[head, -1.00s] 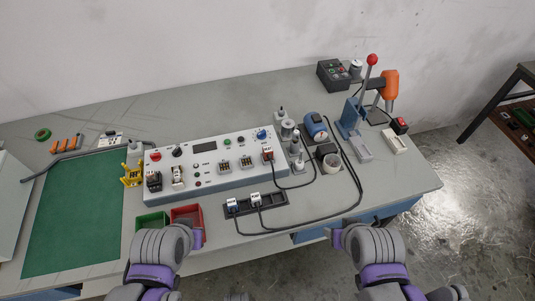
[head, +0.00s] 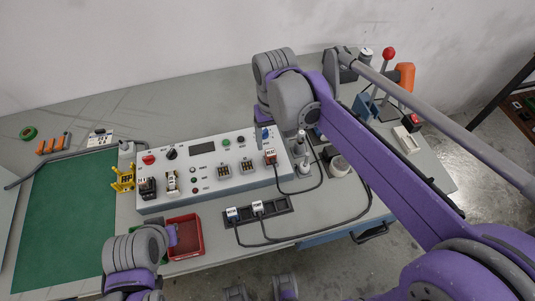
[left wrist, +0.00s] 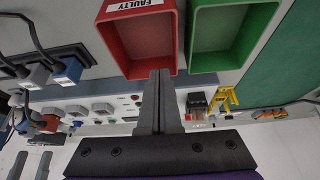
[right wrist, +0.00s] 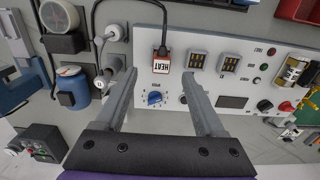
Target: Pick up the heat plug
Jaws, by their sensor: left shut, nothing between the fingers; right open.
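The heat plug (right wrist: 161,63) is a red plug with a white HEAT label and a black cable. It sits on the right part of the white control panel (head: 215,181), and it also shows in the head view (head: 271,157). My right gripper (right wrist: 160,75) is open over the panel, its fingers apart to the left and right of the plug in the right wrist view; it looks above the panel and touches nothing visible.
Two white-labelled plugs stand in a dark holder (head: 284,206) in front of the panel, with black cables across the bench. A green bin (left wrist: 232,40) is beside the red one. A blue cylindrical device (right wrist: 72,92) and metal fittings stand close to the panel's end.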

